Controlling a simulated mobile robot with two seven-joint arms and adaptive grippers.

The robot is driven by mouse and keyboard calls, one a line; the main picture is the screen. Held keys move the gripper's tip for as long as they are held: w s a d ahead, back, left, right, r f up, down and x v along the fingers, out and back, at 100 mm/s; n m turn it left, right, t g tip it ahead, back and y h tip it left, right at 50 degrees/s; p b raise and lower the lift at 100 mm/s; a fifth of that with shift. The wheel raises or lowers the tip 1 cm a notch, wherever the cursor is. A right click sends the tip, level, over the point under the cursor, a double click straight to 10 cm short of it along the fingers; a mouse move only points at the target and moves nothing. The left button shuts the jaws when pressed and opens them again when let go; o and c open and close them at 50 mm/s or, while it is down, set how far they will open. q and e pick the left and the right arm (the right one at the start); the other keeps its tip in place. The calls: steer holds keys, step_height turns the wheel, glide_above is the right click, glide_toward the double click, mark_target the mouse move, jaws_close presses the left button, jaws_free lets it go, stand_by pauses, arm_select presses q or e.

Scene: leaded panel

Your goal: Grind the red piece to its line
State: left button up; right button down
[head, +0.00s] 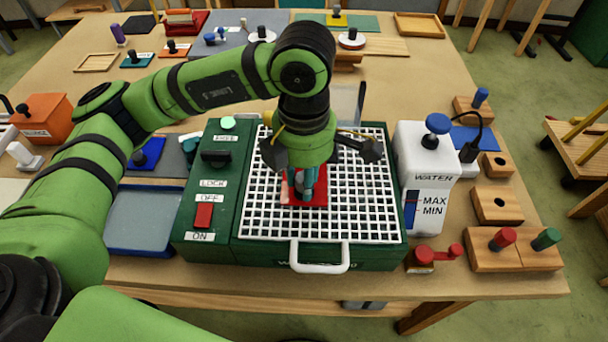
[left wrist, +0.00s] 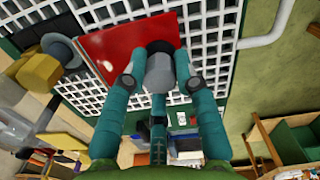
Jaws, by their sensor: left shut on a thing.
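The red piece (head: 317,198) lies flat on the white grid of the green grinder (head: 240,225). In the left wrist view the red piece (left wrist: 108,48) is a flat glossy sheet with a dark-based grey knob (left wrist: 160,72). My left gripper (head: 304,190) points down over the grid, its teal fingers shut around that knob. It also shows in the left wrist view (left wrist: 160,78). A brassy hex part on a grey post (left wrist: 40,70) stands beside the red piece, apart from it. I cannot make out the line on the piece. My right gripper is out of view.
A red switch (head: 203,216) sits between OFF and ON on the grinder's left panel. A white water container (head: 425,160) stands to its right, with wooden blocks (head: 497,205) beyond. A blue-grey tray (head: 145,220) lies left. A clear shield (head: 360,105) stands behind my gripper.

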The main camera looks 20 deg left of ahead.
arm_select(q)
steer(key=shift+w+a+b, duration=0.2)
steer(key=shift+w+b, duration=0.2)
steer(key=shift+w, duration=0.35)
stand_by(0.6)
steer(key=shift+d, duration=0.2)
steer(key=shift+w+d, duration=0.2)
steer(key=shift+d, duration=0.4)
steer(key=shift+w+d, duration=0.2)
steer(key=shift+d, duration=0.4)
steer(key=shift+w+d+b, duration=0.25)
steer(key=shift+d, duration=0.4)
steer(key=shift+w+d+b, duration=0.2)
steer(key=shift+d+b, duration=0.05)
steer(key=shift+d, duration=0.4)
steer(key=shift+a, duration=0.15)
steer(key=shift+s+a+b, duration=0.2)
steer(key=shift+a+b, duration=0.05)
steer(key=shift+a, duration=0.4)
steer(key=shift+s+a+b, duration=0.2)
steer(key=shift+a+b, duration=0.05)
steer(key=shift+a, duration=0.35)
steer(key=shift+a, duration=0.15)
steer(key=shift+s+a+b, duration=0.2)
steer(key=shift+a+b, duration=0.05)
steer(key=shift+a, duration=0.35)
steer(key=shift+s+a+b, duration=0.2)
steer(key=shift+a+b, duration=0.05)
steer(key=shift+a, duration=0.35)
